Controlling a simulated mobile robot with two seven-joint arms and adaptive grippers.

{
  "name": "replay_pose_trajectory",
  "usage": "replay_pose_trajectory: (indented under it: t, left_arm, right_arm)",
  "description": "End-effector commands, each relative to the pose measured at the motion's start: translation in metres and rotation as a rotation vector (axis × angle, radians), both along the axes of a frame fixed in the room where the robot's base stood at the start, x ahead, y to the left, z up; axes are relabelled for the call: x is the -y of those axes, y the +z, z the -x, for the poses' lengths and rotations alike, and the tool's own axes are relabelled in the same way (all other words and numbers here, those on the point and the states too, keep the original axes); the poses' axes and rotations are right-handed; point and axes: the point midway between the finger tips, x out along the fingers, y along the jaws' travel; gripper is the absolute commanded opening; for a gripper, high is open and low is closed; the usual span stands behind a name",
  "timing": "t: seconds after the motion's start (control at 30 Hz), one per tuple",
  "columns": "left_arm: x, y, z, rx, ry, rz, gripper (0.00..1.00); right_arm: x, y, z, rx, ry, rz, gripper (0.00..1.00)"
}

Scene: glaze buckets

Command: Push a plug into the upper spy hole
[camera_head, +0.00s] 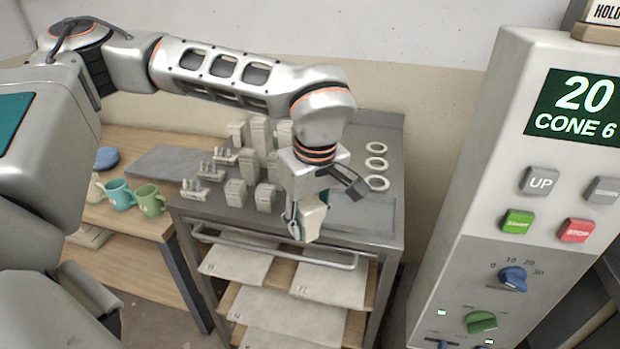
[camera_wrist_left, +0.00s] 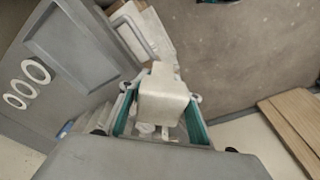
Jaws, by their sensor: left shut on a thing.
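My left gripper (camera_head: 306,222) is shut on a cream block-like plug (camera_head: 312,213) and holds it over the front edge of the grey metal cart. In the left wrist view the plug (camera_wrist_left: 163,98) sits between the teal-lined fingers of the gripper (camera_wrist_left: 160,122), with a narrower end pointing away. The kiln control panel (camera_head: 505,190) stands at the right in the head view, with a display reading 20 CONE 6. The upper spy hole shows in neither view. My right gripper is not in view.
The cart top (camera_head: 340,215) carries several pale blocks (camera_head: 236,192), small cone stands (camera_head: 195,190) and three white rings (camera_head: 376,164). A shelf below holds pale folded sheets (camera_head: 330,283). A wooden table (camera_head: 130,145) at left holds a teal mug (camera_head: 119,194) and a green mug (camera_head: 150,200).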

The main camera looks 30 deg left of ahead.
Motion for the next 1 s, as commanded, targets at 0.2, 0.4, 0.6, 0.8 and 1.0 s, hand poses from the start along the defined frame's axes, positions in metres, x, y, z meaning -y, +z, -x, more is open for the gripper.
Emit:
replay_pose_trajectory:
  t: [0.2, 0.4, 0.6, 0.8, 1.0]
  left_arm:
    - [-0.004, -0.105, 0.015, -0.010, -0.509, 0.002, 0.06]
    - [-0.005, -0.165, 0.020, -0.004, -0.820, 0.002, 0.06]
    - [-0.006, -0.207, 0.024, -0.002, -1.038, 0.001, 0.06]
    - [-0.003, -0.218, 0.026, 0.002, -1.099, 0.006, 0.06]
    - [-0.004, -0.217, 0.025, 0.001, -1.096, 0.004, 0.06]
  right_arm:
    - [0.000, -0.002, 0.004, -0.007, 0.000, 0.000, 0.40]
    - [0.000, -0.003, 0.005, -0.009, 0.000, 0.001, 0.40]
    - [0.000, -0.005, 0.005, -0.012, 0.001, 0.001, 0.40]
    - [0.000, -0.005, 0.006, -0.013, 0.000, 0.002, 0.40]
    - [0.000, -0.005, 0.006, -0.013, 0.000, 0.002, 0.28]
